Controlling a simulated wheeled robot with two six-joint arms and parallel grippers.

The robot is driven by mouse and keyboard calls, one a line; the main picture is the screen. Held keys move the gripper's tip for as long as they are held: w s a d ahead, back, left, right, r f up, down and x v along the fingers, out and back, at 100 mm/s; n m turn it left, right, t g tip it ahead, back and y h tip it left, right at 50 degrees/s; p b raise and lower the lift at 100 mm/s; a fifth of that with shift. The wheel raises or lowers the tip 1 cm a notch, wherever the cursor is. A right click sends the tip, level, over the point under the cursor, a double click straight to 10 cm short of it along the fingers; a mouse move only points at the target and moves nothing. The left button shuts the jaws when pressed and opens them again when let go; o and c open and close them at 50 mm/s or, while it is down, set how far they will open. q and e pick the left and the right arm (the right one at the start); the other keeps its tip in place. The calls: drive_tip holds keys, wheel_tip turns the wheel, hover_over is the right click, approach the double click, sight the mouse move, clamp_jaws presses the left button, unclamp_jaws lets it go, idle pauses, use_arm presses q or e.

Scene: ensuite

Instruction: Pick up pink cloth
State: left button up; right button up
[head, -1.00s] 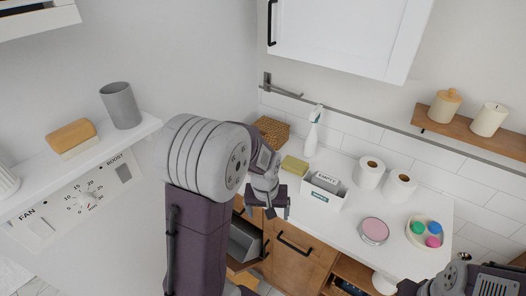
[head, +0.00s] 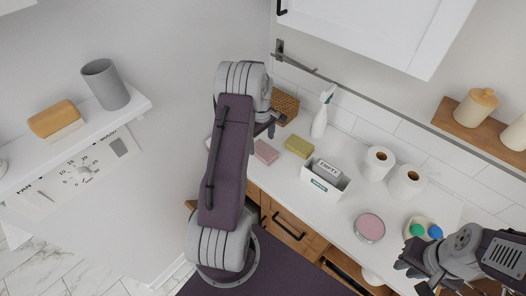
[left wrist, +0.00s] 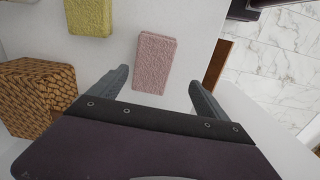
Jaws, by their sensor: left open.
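The pink cloth (head: 265,151) is a small folded block on the white counter, near its left end and left of a yellow cloth (head: 299,146). In the left wrist view, the pink cloth (left wrist: 154,62) lies ahead of and between the two fingers of my left gripper (left wrist: 158,78), which is open and empty. No contact with the cloth shows. In the head view my left gripper (head: 271,126) is partly hidden by its own arm, just above and behind the cloth. My right gripper (head: 410,268) is at the lower right; its jaw opening is unclear.
A woven basket (head: 285,107), spray bottle (head: 321,113), white box labelled EMPTY (head: 325,181), two paper rolls (head: 377,163) and a round pink-topped item (head: 369,227) stand on the counter (head: 335,215). A wall shelf (head: 82,128) is at the left.

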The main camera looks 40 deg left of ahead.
sight(262, 149)
use_arm(q)
drive_tip(key=shift+w+a+f, duration=0.1)
drive_tip(key=shift+w+f, duration=0.75)
wheel_tip(262, 149, down, 4)
drive_tip(key=shift+s+r+p, duration=0.1)
drive_tip(key=shift+s+p, duration=0.05)
drive_tip(key=shift+p, duration=0.75)
drive_tip(key=shift+s+a+f, duration=0.1)
drive_tip(key=shift+s+f, duration=0.05)
drive_tip(key=shift+f, duration=0.15)
drive_tip(key=shift+w, duration=0.35)
drive_tip(key=c, duration=1.5)
drive_tip(key=shift+o, duration=0.2)
drive_tip(key=shift+s, duration=0.2)
use_arm(e)
drive_tip(key=shift+w+r, duration=0.75)
